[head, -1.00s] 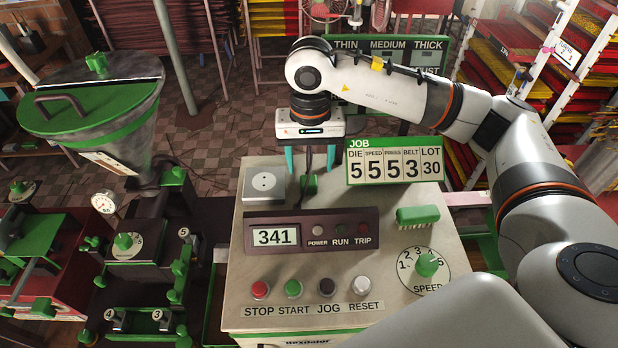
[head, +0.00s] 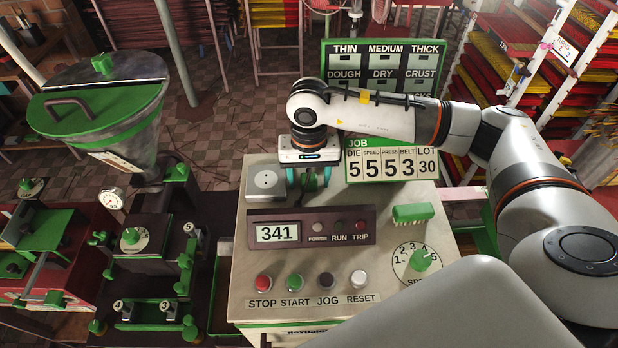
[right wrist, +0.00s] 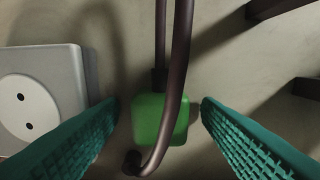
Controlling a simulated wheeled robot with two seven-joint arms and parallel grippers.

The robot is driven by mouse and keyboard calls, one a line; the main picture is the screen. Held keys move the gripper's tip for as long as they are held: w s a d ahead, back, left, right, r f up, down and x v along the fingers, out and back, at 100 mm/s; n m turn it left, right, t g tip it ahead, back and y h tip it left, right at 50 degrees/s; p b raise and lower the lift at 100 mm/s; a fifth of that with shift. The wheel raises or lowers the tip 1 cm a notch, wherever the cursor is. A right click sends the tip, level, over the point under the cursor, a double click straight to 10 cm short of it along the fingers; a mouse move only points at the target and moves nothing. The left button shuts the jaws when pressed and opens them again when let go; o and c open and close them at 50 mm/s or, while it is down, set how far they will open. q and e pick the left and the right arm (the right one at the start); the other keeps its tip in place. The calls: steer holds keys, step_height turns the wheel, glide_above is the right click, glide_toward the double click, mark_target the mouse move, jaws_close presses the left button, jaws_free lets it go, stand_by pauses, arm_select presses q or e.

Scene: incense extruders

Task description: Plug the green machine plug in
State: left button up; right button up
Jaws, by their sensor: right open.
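The green plug (right wrist: 160,119) rests on the cabinet top, with a dark cord running over and beside it in the right wrist view. In the head view the plug (head: 312,183) is partly hidden by my gripper. My right gripper (head: 308,182) is open, pointing down over the plug. Its teal fingers (right wrist: 160,108) stand on either side of the plug, apart from it. The grey socket box (head: 266,180) with a round white face is just left of the gripper; its two holes show in the right wrist view (right wrist: 25,112). My left gripper is not in view.
The job board (head: 392,160) stands close to the right of my gripper. A display panel (head: 311,230) reading 341 lies in front, its power lamp dull. A green brush-like piece (head: 413,213) and a speed dial (head: 421,260) are at right. Several buttons line the front.

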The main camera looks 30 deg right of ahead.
mark_target(309, 178)
steer(key=c, duration=1)
step_height(309, 178, up, 9)
steer(key=b, duration=0.3)
steer(key=shift+b, duration=0.35)
steer(key=shift+r, duration=0.55)
